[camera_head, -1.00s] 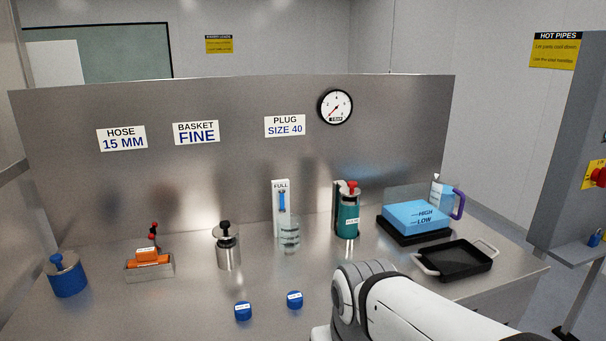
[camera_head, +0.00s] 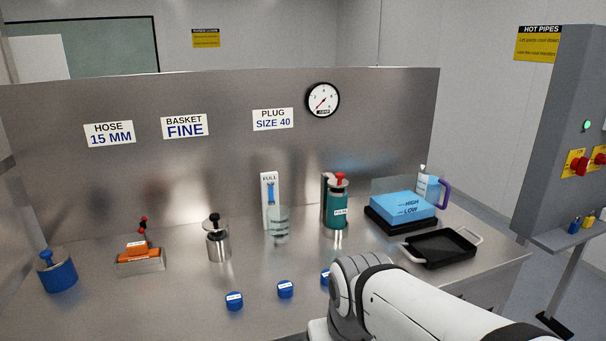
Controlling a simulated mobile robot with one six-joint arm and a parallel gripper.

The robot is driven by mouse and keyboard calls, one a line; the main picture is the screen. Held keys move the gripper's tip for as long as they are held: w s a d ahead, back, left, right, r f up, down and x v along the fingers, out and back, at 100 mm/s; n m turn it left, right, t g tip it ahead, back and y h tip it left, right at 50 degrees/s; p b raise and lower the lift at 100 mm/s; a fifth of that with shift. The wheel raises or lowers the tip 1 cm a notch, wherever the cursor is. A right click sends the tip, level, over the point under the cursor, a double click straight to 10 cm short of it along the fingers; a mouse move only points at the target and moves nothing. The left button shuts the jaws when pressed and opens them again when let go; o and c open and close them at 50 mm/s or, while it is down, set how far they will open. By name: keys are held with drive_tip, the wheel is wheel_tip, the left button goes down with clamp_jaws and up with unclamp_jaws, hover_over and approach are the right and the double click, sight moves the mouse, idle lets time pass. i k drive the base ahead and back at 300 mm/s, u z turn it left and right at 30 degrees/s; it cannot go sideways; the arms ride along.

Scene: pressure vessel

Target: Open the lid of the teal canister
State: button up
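The teal canister (camera_head: 337,209) stands upright toward the back of the steel counter, right of the glass beaker. Its lid (camera_head: 338,185) is on top, with a red knob (camera_head: 339,176). A white label is on its front, and a dark upright part stands behind its left side. My white arm reaches in from the lower right, in front of and below the canister, well apart from it. My gripper is not visible in this view.
A glass beaker (camera_head: 278,225) stands close left of the canister. A blue block (camera_head: 403,207) on a black base and a black tray (camera_head: 440,248) are to its right. Blue caps (camera_head: 285,289) lie in front. A steel pot (camera_head: 218,240) stands further left.

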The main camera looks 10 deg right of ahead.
sight(337, 181)
drive_tip(key=z, duration=0.4)
drive_tip(key=k, duration=1.25)
drive_tip(key=z, duration=0.7)
drive_tip(key=i, duration=2.05)
drive_tip(key=u, duration=0.95)
drive_tip(key=i, duration=0.4)
drive_tip(key=u, duration=0.35)
